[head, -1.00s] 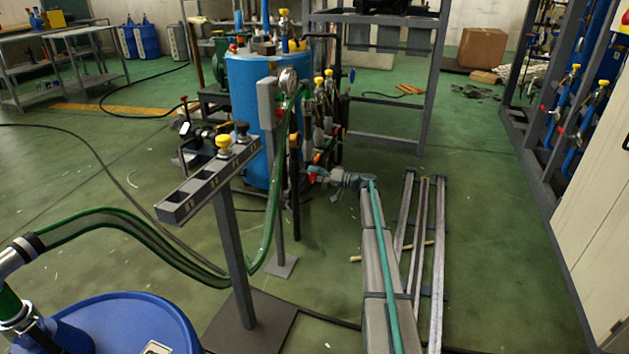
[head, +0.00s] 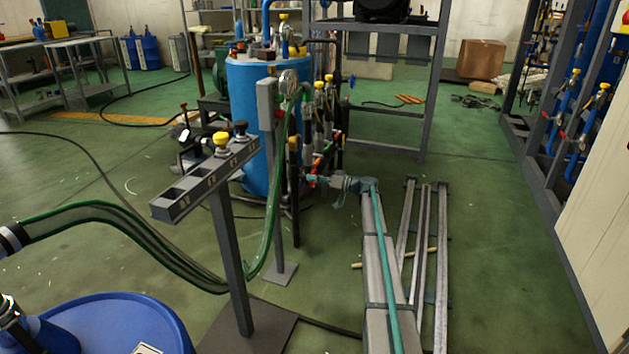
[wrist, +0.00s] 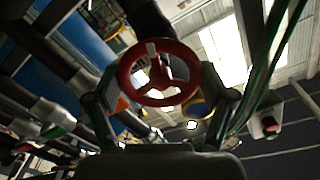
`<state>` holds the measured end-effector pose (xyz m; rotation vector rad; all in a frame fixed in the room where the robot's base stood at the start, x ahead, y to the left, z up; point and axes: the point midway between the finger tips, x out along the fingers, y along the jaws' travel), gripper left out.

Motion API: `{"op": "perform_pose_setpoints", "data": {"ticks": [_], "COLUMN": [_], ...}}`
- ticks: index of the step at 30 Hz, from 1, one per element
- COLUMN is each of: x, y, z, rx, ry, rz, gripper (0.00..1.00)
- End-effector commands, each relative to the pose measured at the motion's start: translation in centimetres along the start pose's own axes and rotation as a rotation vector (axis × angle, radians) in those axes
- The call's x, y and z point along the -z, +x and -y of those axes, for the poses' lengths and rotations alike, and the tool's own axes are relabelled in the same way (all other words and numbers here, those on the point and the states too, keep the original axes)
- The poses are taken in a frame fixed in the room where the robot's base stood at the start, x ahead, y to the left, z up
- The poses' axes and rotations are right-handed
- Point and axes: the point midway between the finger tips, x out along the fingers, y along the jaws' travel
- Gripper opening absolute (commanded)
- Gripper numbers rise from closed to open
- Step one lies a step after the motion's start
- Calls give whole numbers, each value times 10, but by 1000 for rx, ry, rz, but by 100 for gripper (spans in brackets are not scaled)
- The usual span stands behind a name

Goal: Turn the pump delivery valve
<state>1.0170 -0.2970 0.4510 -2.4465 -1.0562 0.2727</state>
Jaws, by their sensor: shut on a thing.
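A red round handwheel with spokes (wrist: 181,93) fills the middle of the wrist view, on the pump delivery valve. My gripper (wrist: 158,84) has one finger on each side of the wheel and is shut on its rim. In the head view my gripper (head: 318,181) is at the end of my outstretched arm, beside the pipework in front of the blue tank (head: 251,115). The wheel is small there and partly hidden by the gripper. Its exact turn angle cannot be told.
A grey stand with slots and a yellow-topped knob (head: 221,140) stands left of my arm. A green hose (head: 110,222) loops past it. A blue drum (head: 110,315) is at the lower left. Pipes crowd the wheel. Open floor lies right of my arm (head: 500,230).

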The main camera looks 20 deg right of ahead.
Motion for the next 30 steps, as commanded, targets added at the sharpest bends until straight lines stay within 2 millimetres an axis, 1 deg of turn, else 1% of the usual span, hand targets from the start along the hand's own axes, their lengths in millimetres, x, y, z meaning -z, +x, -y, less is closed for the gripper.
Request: {"op": "perform_pose_setpoints", "data": {"ticks": [7, 8, 9, 11, 20, 23, 26, 29, 30], "x": [0, 0, 0, 0, 0, 0, 0, 0, 0], "y": [0, 0, 0, 0, 0, -3, -11, -25, -32], "z": [0, 0, 0, 0, 0, 0, 0, 0, 0], "rx": [-1, -1, -1, 0, 0, 0, -1, -2, -2], "ry": [0, 1, 1, 1, 1, 1, 1, 1, 1], "rz": [0, 0, 0, 0, 0, 0, -1, -1, -1], "gripper": [47, 85, 92, 100, 100, 100, 100, 100, 100]}}
